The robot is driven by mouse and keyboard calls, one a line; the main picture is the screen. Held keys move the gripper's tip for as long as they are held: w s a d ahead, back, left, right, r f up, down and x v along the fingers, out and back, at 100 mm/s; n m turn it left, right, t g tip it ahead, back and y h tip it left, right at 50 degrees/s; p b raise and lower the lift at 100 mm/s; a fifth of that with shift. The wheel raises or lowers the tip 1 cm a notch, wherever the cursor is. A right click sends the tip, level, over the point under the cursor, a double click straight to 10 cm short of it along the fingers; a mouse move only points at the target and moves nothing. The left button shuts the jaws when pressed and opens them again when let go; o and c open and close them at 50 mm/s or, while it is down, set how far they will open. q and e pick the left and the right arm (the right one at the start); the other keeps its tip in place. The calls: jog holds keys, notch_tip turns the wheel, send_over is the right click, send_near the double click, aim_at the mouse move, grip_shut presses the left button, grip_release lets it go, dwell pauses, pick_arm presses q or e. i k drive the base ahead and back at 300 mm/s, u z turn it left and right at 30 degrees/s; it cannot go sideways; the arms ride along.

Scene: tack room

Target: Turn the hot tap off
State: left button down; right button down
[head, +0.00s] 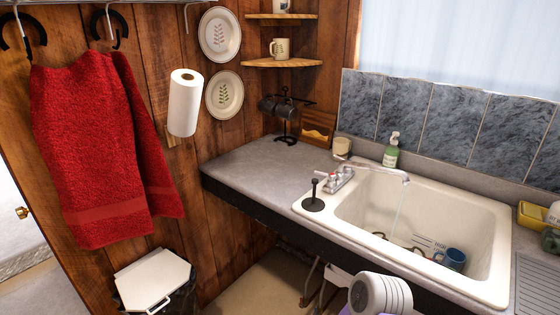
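The tap (340,180) stands on the left rim of the white sink (482,210). It has a chrome body with small red-marked handles; I cannot tell which handle is hot or how far either is turned. Its spout (385,172) reaches right over the basin. A thin stream of water (398,207) runs from the spout's end into the basin. Neither of my grippers shows in the head view.
A black plunger-like item (313,203) stands at the sink's front left corner, close before the tap. A green soap bottle (391,152) and a cream cup (341,148) stand behind. A blue mug (454,259) lies in the basin. The counter (262,172) at left is mostly clear.

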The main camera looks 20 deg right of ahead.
aim_at(331, 176)
jog(key=z, duration=0.2)
jog(key=i, duration=1)
jog(key=z, duration=0.45)
